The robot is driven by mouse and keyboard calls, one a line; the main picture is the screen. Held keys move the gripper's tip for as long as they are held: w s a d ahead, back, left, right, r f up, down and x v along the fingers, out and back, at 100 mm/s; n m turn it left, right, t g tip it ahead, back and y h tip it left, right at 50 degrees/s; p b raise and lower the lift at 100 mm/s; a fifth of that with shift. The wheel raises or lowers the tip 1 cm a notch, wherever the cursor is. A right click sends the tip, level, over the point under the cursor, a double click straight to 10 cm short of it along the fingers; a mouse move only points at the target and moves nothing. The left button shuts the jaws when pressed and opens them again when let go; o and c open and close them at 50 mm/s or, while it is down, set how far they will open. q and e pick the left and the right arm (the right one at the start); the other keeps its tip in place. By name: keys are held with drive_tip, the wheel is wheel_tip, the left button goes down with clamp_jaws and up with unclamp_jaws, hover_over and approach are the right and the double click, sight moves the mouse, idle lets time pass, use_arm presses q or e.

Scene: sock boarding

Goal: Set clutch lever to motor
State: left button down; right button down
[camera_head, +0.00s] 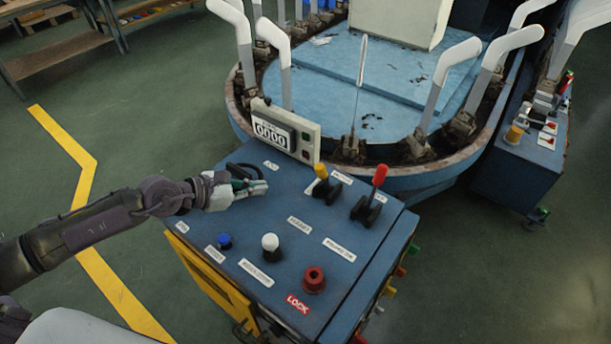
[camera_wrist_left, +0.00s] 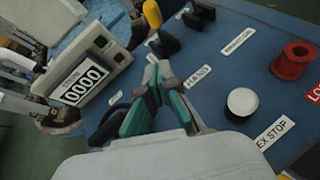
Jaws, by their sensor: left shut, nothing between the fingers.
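A blue control box (camera_head: 238,277) carries a yellow-knobbed lever (camera_head: 321,172) and a red-knobbed lever (camera_head: 379,176) on black bases. A low black handle (camera_head: 243,170) lies at its far left. I cannot read which one is marked clutch. My left gripper (camera_head: 262,187) is shut and empty, just above the panel, beside the black handle and left of the yellow lever. Whether it touches the handle, I cannot tell. In the left wrist view the shut fingertips (camera_wrist_left: 158,70) point towards the base of the yellow lever (camera_wrist_left: 152,15). My right gripper is not in view.
A counter display (camera_head: 273,132) reading zeros stands at the panel's back edge. A white knob (camera_head: 270,243), a blue button (camera_head: 224,241) and a red knob (camera_head: 314,278) sit nearer. A round blue machine (camera_head: 440,175) with upright white forms stands behind.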

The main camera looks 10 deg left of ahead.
use_arm(q)
drive_tip(key=shift+d, duration=0.1)
drive_tip(key=p, duration=0.4)
approach(324, 178)
drive_tip(key=w+f, duration=0.3)
drive_tip(key=shift+w+d+r, duration=0.1)
drive_tip(key=shift+w+d, duration=0.2)
drive_tip(key=shift+d, duration=0.2)
drive_tip(key=shift+w+d+r, duration=0.1)
drive_tip(key=shift+w+d, duration=0.2)
drive_tip(key=shift+d, duration=0.2)
drive_tip(key=shift+a, duration=0.1)
